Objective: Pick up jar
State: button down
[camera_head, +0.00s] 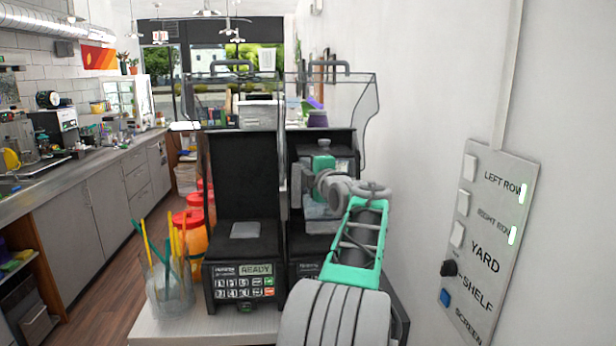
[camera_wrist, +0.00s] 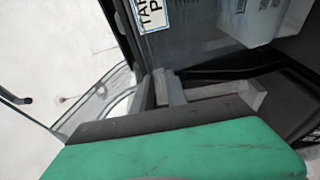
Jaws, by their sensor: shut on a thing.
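The jar appears as a clear, greyish container (camera_head: 318,210) inside the right-hand black machine, partly hidden behind my arm. In the wrist view, a translucent box-like part (camera_wrist: 265,18) shows at the upper right, beyond the fingers. In the head view my arm reaches forward into the right-hand machine, and the fingertips cannot be made out.
The left black machine (camera_head: 242,235) has a keypad reading READY. A clear holder with colored sticks (camera_head: 170,290) and red-lidded containers (camera_head: 192,232) stand to its left. Clear hoods (camera_head: 366,105) rise above the machines. A white wall with a switch panel (camera_head: 487,240) is close on the right.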

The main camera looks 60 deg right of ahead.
jog(key=shift+s+a+r, duration=0.1)
jog(key=shift+a+r, duration=0.05)
jog(key=shift+r, duration=0.45)
jog(key=shift+s+a+r, duration=0.1)
jog(key=shift+r, duration=0.5)
jog(key=s+a+r+b, duration=0.3)
jog(key=s+a+b, duration=0.4)
jog(key=s+a, duration=0.4)
jog(key=shift+s+a+r, duration=0.2)
jog(key=shift+s+a, duration=0.1)
jog(key=shift+a, duration=0.95)
jog(key=shift+b, duration=0.3)
